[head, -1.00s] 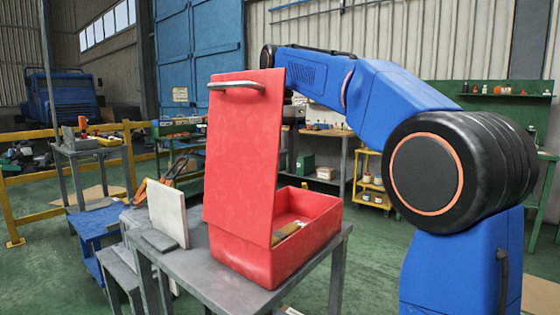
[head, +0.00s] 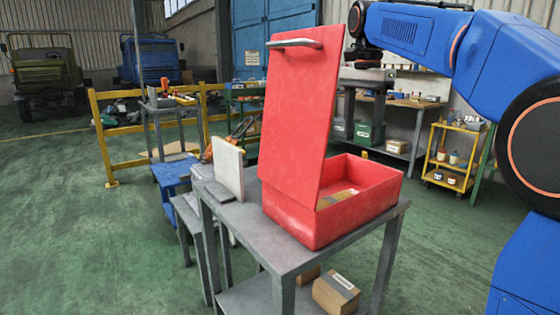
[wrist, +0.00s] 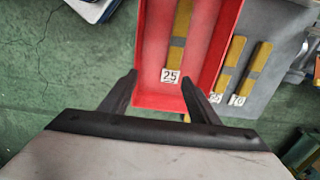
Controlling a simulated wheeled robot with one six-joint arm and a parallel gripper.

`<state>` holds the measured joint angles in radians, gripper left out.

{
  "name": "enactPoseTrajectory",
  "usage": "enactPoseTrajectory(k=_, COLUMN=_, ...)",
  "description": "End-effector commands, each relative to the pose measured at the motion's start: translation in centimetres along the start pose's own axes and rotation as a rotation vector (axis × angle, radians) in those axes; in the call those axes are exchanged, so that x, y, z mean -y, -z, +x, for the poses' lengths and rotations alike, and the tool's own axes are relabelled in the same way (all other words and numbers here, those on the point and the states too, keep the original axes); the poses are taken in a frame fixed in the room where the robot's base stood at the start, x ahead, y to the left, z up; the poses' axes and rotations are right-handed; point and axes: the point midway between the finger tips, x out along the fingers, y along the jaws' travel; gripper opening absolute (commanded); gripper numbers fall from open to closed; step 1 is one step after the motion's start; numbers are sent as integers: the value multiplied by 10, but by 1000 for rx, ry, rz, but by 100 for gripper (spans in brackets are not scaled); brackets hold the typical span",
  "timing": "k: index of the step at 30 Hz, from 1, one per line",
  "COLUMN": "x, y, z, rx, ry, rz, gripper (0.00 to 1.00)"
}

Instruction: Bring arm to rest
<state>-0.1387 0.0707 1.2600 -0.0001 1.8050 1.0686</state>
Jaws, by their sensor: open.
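My arm is blue with black joints and reaches in from the right in the head view, bent over behind the red box. My gripper (head: 364,118) hangs at its end, pointing down, partly hidden behind the raised lid (head: 298,120). In the wrist view my gripper (wrist: 159,76) has its two dark fingers apart with nothing between them. The red box (wrist: 205,50) lies beyond the fingertips there. It holds a brass-coloured bar (wrist: 180,32) with a label reading 25.
The box stands on a grey table (head: 275,258), beside a pale upright panel (head: 228,167). More brass-coloured bars (wrist: 258,57) lie beside the box. Cardboard boxes (head: 337,292) sit on the lower shelf. A yellow cart (head: 452,155) and yellow railing (head: 104,140) stand behind. Green floor at left is open.

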Motion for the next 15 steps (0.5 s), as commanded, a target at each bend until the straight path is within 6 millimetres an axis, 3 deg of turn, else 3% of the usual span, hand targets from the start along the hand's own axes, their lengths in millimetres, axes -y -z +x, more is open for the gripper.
enactPoseTrajectory(k=15, x=-36, y=-11, z=16, rx=-25, ry=38, rz=-101, gripper=56)
